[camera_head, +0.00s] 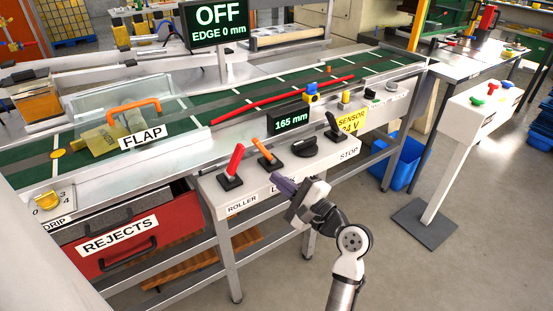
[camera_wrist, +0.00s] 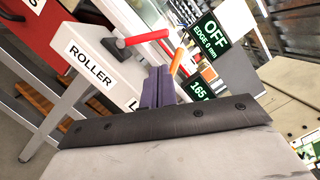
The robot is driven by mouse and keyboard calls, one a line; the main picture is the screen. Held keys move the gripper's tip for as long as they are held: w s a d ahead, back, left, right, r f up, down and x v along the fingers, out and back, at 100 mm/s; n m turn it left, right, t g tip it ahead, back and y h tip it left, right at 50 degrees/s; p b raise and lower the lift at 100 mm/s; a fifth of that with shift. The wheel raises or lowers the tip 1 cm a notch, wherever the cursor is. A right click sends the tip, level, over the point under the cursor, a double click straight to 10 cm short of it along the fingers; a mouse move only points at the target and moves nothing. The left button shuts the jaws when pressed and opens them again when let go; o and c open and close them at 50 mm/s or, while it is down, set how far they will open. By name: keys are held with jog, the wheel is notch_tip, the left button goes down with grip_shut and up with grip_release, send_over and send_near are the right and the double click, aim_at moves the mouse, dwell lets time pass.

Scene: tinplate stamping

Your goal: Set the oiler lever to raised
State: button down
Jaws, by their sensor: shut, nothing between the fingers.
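No label reading "oiler" shows, so I cannot tell which lever it is. On the sloped white control panel (camera_head: 210,185), a red-handled lever (camera_head: 236,160) stands above the ROLLER label, tilted. An orange-handled lever (camera_head: 263,150) stands to its right, leaning up and left; the label below starts with "L" and is mostly hidden by my gripper. My gripper (camera_head: 282,184) is shut and empty, its purple fingers in front of the panel, below the orange lever. In the wrist view, the red lever (camera_wrist: 143,38) and orange lever (camera_wrist: 177,61) show beyond the fingers (camera_wrist: 157,88).
A black knob (camera_head: 305,147) and a black lever (camera_head: 333,126) by the STOP label stand farther right on the panel. A green conveyor (camera_head: 190,122) runs behind. A red REJECTS drawer (camera_head: 175,235) is lower left. The floor at right is clear before a white pedestal (camera_head: 440,185).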

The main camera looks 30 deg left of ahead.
aim_at(235, 162)
jog(key=shift+d+f, duration=0.15)
jog(key=p+x, duration=0.2)
jog(key=x, duration=0.8)
